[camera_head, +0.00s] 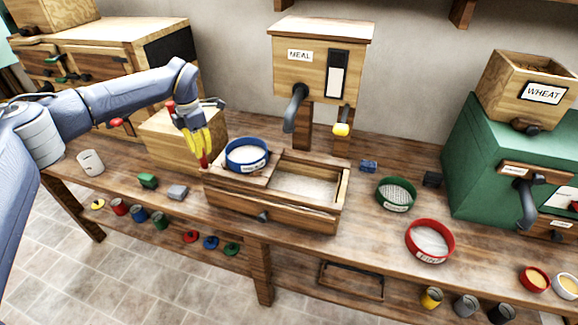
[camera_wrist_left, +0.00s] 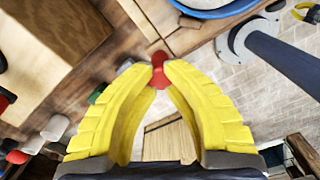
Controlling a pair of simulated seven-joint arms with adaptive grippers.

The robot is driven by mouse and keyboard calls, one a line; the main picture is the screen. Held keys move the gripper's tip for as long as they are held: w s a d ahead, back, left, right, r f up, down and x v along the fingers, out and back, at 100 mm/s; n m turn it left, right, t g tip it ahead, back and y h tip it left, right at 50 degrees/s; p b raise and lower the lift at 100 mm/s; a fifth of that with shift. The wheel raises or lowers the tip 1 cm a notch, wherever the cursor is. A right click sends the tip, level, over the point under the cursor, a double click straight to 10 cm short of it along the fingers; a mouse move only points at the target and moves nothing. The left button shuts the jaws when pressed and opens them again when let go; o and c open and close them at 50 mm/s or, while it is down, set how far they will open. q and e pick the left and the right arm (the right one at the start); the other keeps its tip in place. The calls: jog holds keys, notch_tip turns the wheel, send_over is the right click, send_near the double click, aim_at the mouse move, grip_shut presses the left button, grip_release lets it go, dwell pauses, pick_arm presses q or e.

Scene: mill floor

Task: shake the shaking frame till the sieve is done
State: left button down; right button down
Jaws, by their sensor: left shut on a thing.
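The shaking frame (camera_head: 312,214) is a wooden box on the bench under the meal hopper. A blue-rimmed sieve (camera_head: 233,164) with pale contents sits on its left part; its edge also shows in the left wrist view (camera_wrist_left: 215,11). Pale meal (camera_head: 305,184) lies in the open right part. A red handle (camera_head: 203,162) stands at the frame's left end. My left gripper (camera_head: 202,146) is shut on this red handle, which shows between the yellow fingertips in the left wrist view (camera_wrist_left: 158,72). Small yellow fingers, seemingly my right gripper (camera_wrist_left: 303,11), show at that view's edge, too small to read.
A meal hopper (camera_head: 315,50) with a dark crank stands behind the frame. A wooden box (camera_head: 165,140) is close behind my left gripper. A green sieve (camera_head: 396,194), a red sieve (camera_head: 430,240) and a green wheat mill (camera_head: 470,150) are to the right. Small blocks lie at front left.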

pick_arm(q)
jog(key=shift+d, duration=0.1)
jog(key=shift+s+d, duration=0.6)
jog(key=shift+d, duration=0.85)
jog(key=shift+s+d, duration=0.6)
jog(key=shift+d, duration=0.9)
jog(key=shift+s+d, duration=0.6)
jog(key=shift+d, duration=0.85)
jog(key=shift+a, duration=0.1)
jog(key=shift+w+a, duration=0.6)
jog(key=shift+a, duration=0.9)
jog(key=shift+w+a, duration=0.6)
jog(key=shift+a, duration=0.85)
jog(key=shift+w+a, duration=0.6)
jog(key=shift+a, duration=0.9)
jog(key=shift+d, duration=0.1)
jog(key=shift+s+d+f, duration=0.1)
jog(key=shift+s+d, duration=0.5)
jog(key=shift+d, duration=0.9)
jog(key=shift+s+d+r, duration=0.1)
jog(key=shift+s+d, duration=0.5)
jog(key=shift+d, duration=0.85)
jog(key=shift+s+d+f, duration=0.1)
jog(key=shift+s+d, duration=0.5)
jog(key=shift+d, duration=0.9)
